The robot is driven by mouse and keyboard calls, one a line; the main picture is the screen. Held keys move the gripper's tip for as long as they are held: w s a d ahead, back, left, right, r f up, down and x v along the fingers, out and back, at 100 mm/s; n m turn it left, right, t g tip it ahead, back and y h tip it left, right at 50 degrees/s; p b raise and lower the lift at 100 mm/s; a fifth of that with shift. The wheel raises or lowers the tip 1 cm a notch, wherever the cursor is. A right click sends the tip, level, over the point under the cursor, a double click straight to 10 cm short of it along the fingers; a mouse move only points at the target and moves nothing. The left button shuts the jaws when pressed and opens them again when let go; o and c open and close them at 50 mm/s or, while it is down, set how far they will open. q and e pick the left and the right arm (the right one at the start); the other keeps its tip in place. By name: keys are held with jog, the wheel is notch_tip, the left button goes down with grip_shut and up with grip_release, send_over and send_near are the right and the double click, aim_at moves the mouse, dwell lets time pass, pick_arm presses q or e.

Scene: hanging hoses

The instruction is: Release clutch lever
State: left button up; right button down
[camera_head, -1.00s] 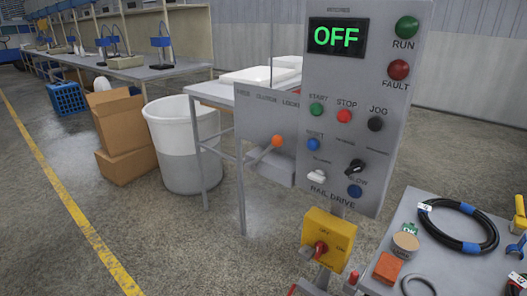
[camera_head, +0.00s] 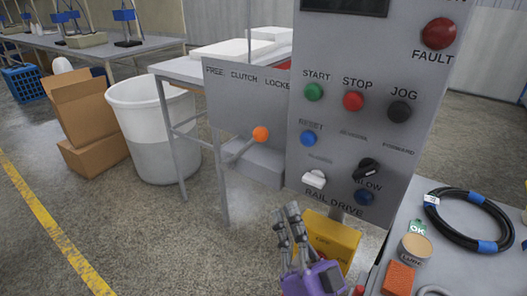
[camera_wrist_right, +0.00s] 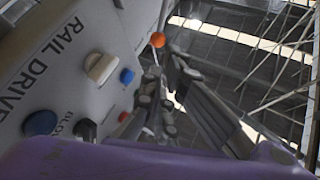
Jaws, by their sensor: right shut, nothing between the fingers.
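The clutch lever (camera_head: 240,150) has an orange ball knob (camera_head: 261,134) on a thin grey rod. It leans right, with its knob below the end of the word CLUTCH and the start of LOCKED on a grey plate (camera_head: 235,98). My right gripper (camera_head: 286,215) is below and slightly right of the knob, apart from it, its fingers together and empty. In the right wrist view, the orange knob (camera_wrist_right: 157,40) shows beyond the fingertips (camera_wrist_right: 163,88). My left gripper is in neither current view.
The control panel (camera_head: 335,130) with buttons and a white switch (camera_head: 314,179) stands right of the lever. A yellow box (camera_head: 330,240) sits behind my right gripper. A grey table (camera_head: 400,225) with a coiled black hose (camera_head: 470,195) is at the right. A white bin (camera_head: 150,130) stands left.

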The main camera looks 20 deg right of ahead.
jog(key=p, duration=0.3)
send_near(262, 141)
jog(key=x, duration=0.3)
jog(key=p+x, duration=0.1)
jog(key=x, duration=0.2)
jog(key=shift+w+r, duration=0.1)
jog(key=shift+r, duration=0.1)
jog(key=shift+w, duration=0.25)
pick_arm(q)
jog(key=r, duration=0.2)
jog(key=w+r, duration=0.1)
jog(key=r, duration=0.1)
jog(key=shift+w+d, duration=0.15)
jog(key=shift+w, duration=0.05)
jog(key=shift+w+r, duration=0.15)
jog(key=shift+w, duration=0.05)
pick_arm(e)
jog(key=shift+w, duration=0.1)
